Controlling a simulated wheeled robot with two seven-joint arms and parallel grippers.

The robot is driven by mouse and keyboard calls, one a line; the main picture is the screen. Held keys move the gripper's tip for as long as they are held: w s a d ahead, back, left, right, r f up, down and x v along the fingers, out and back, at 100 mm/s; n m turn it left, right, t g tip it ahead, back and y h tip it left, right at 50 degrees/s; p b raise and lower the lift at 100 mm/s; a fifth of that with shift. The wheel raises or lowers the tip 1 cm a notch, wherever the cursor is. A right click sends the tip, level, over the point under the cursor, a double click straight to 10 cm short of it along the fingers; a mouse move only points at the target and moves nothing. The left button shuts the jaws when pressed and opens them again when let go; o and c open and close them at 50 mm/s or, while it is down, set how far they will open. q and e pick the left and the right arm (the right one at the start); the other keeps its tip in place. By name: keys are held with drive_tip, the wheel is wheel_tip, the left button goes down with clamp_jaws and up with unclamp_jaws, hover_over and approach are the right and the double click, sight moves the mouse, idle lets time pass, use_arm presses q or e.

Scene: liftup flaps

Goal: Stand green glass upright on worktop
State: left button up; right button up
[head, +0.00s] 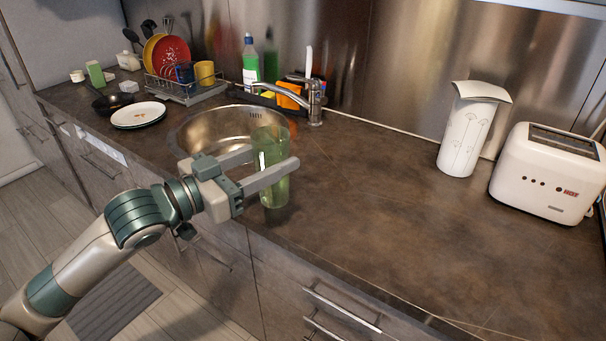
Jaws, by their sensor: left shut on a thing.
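The green glass (272,186) is tall, see-through and upright, near the front edge of the worktop (370,215), just right of the sink. My left gripper (272,168) reaches in from the left with its fingers on either side of the glass and is shut on it. Part of the glass is hidden behind the nearer finger. I cannot tell for certain whether the base of the glass touches the worktop. My right gripper is not in view.
White plates (138,115) and a dish rack (187,93) stand farther left. A white canister (465,135) and toaster (548,175) stand at right. The middle worktop is clear.

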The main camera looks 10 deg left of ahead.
use_arm(q)
drive_tip(key=shift+w+f+b, duration=0.45)
drive_tip(key=shift+w+b, duration=0.05)
drive_tip(key=shift+w, duration=0.05)
drive_tip(key=w+f+p, duration=0.2)
drive_tip(key=w+f, duration=0.3)
drive_tip(key=w, duration=0.4)
drive_tip(key=shift+w+f, duration=0.15)
drive_tip(key=shift+w, duration=0.05)
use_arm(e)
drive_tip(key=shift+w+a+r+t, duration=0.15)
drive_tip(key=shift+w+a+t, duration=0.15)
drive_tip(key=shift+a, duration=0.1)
use_arm(q)
drive_tip(key=shift+f+p, duration=0.1)
drive_tip(key=shift+p, duration=0.2)
drive_tip(key=shift+f+p, duration=0.5)
drive_tip(key=shift+f, duration=1.45)
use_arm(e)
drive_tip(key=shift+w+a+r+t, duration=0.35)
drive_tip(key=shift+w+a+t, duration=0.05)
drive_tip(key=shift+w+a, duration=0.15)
use_arm(q)
drive_tip(key=shift+f, duration=0.1)
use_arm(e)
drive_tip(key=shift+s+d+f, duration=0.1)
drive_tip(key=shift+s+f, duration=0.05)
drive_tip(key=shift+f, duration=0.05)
